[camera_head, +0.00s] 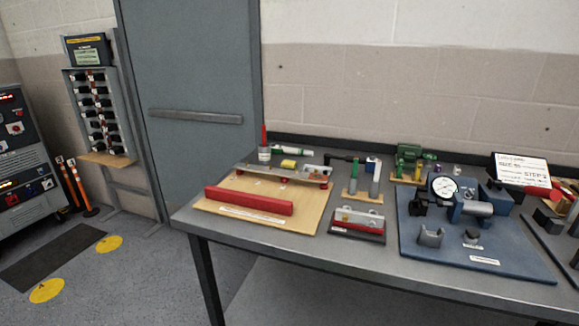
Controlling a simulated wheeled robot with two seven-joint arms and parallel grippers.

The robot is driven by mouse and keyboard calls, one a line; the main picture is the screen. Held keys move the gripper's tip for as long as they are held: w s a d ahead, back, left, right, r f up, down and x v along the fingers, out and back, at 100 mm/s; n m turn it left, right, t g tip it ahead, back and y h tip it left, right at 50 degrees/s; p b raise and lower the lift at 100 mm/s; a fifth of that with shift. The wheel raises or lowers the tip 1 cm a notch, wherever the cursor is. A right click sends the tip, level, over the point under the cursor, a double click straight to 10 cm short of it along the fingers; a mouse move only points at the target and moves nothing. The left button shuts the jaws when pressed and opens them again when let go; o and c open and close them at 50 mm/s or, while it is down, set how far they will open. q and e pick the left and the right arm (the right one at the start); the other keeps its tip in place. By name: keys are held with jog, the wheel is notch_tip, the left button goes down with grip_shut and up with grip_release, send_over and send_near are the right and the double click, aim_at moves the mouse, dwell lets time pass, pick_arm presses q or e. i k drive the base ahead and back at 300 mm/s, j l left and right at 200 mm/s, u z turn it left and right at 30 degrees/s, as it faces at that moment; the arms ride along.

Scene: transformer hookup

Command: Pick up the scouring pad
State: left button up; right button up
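A small yellow block (289,164) sits at the back left of the workbench, behind a metal bar. It may be the scouring pad, but it is too small in the picture to be sure. A white bottle with a red pointed tip (264,150) stands to its left. A green and white tube (291,150) lies behind it. Neither of my grippers shows in the head view.
The grey workbench (300,258) carries a wooden board with a red bar (249,201), a small dark fixture (357,222), tools in wooden holders, and a blue plate (505,258) with a dial gauge (443,187). Open floor lies at left.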

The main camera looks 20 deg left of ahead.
aim_at(288, 165)
jog(key=j+z, duration=0.2)
jog(key=j, duration=0.25)
jog(key=j+z, duration=0.25)
jog(key=j, duration=0.2)
jog(key=k+j+z, duration=0.2)
jog(key=j, duration=0.2)
jog(key=j+z, duration=0.25)
jog(key=j, duration=0.2)
jog(key=k+j+z, duration=0.2)
jog(key=j, duration=0.2)
jog(key=j+z, duration=0.25)
jog(key=j, duration=0.15)
jog(key=k, duration=0.05)
